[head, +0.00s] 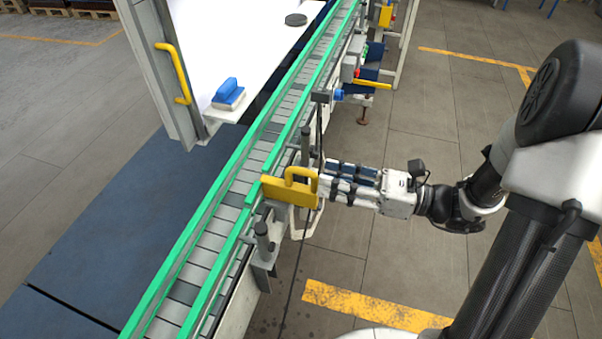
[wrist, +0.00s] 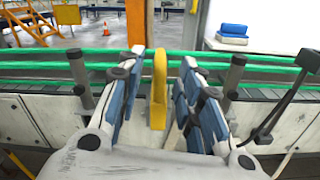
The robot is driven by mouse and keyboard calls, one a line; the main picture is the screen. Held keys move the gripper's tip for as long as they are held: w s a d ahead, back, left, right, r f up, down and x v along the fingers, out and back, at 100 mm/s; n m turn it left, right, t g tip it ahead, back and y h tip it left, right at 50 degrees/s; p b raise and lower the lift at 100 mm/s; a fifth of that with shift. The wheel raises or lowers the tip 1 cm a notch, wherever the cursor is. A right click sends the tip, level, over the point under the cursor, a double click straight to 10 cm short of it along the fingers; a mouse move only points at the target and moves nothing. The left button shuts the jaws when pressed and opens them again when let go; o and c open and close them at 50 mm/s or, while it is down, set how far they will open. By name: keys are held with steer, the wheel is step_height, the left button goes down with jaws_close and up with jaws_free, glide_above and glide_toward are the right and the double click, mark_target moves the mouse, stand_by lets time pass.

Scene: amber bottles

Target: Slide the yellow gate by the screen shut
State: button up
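The yellow gate (head: 288,191), a flat plate with a loop handle, sits at the near green rail of the conveyor in the head view. In the wrist view its yellow handle (wrist: 158,88) stands upright between my fingers. My gripper (head: 326,184) reaches in from the right, at the gate's handle. In the wrist view my gripper (wrist: 165,75) is open, with blue-padded fingers on both sides of the handle and a visible gap on each side. I cannot tell which thing is the screen.
The conveyor (head: 213,222) runs diagonally between green rails. Grey posts (head: 263,240) stand on its near side, close to the gate. A blue and white block (head: 228,95) lies on a white surface beyond. A blue knob (head: 338,95) is further along. Floor right of the conveyor is open.

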mark_target(308, 174)
steer(key=b+x, duration=0.1)
steer(key=x, duration=0.6)
steer(key=shift+w+a, duration=0.1)
steer(key=shift+c, duration=0.4)
steer(key=c, duration=0.7)
jaws_close()
steer(key=shift+a, duration=0.1)
